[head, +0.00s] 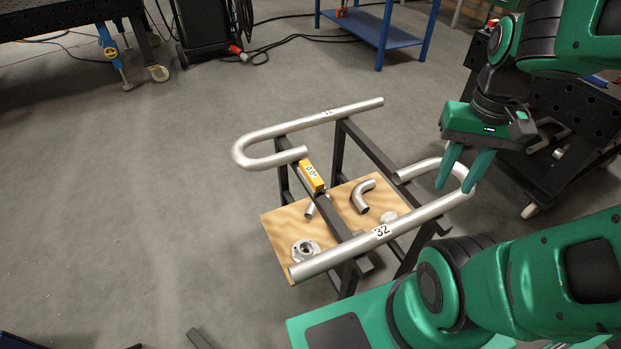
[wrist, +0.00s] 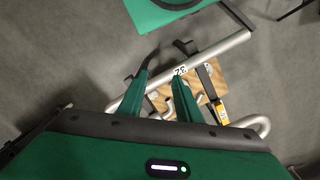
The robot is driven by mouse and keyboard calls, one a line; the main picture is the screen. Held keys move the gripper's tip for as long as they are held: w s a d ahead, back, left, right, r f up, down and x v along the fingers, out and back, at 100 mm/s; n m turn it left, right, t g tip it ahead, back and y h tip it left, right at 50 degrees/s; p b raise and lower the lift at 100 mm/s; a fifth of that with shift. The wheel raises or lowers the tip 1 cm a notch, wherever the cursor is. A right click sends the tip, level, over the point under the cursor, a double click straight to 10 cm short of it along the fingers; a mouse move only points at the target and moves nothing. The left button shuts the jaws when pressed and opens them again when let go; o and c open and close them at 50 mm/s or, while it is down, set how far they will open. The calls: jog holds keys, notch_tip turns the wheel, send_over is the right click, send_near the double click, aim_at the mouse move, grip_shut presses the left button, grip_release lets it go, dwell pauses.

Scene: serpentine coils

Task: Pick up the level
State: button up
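The level (head: 312,176) is a small yellow block with a "0.0°" display. It lies on a dark bar of the metal stand, near the short end of the left bent tube. In the wrist view the level (wrist: 221,112) shows to the right of my fingers. My gripper (head: 457,186) is to the right of the level, above the bend of the tube marked 32. Its two green fingers are apart with nothing seen between them. It also shows in the wrist view (wrist: 163,72), fingers spread above the stand.
Two bent silver tubes, the left one (head: 330,116) and the one marked 32 (head: 345,252), rest on the stand. Its wooden shelf (head: 280,228) holds several metal fittings. A black cart (head: 570,150) stands at right. The floor left of the stand is clear.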

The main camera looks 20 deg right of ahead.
jog(key=o, duration=0.7)
jog(key=shift+s+r, duration=0.15)
jog(key=shift+s, duration=0.15)
jog(key=n+t, duration=0.5)
jog(key=n, duration=0.3)
send_near(312, 172)
jog(key=shift+s+d, duration=0.1)
jog(key=shift+s, duration=0.15)
jog(key=shift+w+f, duration=0.25)
jog(key=shift+f, duration=0.2)
jog(key=shift+a+x, duration=0.2)
jog(key=shift+x, duration=4.8)
